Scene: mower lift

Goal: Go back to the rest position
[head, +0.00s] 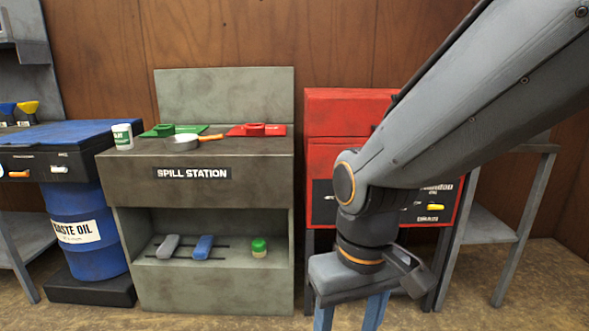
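My gripper (349,315) hangs at the bottom of the head view, right of the spill station and in front of the red cabinet. Its two blue fingers stand well apart, with floor showing between them. The fingertips are cut off by the lower edge, and I see nothing held in the visible gap. My grey arm reaches in from the upper right and bends down at the wrist.
The grey spill station (140,185) carries a pan (183,143), a white tub (122,137), and green and red trays; its shelf holds several small items. A blue waste oil drum (77,228) stands left. The red cabinet (345,115) is partly hidden behind my arm.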

